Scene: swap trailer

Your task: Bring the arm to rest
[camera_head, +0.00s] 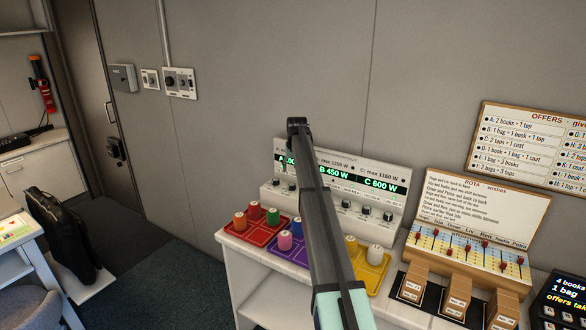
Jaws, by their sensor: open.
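My arm rises from the bottom edge in the camera_head view, dark grey with a pale teal section low down. My gripper (297,124) is the dark far end of it, seen nearly edge-on in front of the grey wall and the top of a white panel (400,171) with green power readouts. It is open, and nothing shows held in it. The gap between its fingers is hard to make out. The arm hides part of the panel and part of the counter (262,259) below.
Red (252,235), purple (274,251) and yellow (371,276) trays with coloured pegs stand beneath the arm. A notes board (480,205) with several small brown boxes is at right. A black bag (62,238) stands at left. Floor between is clear.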

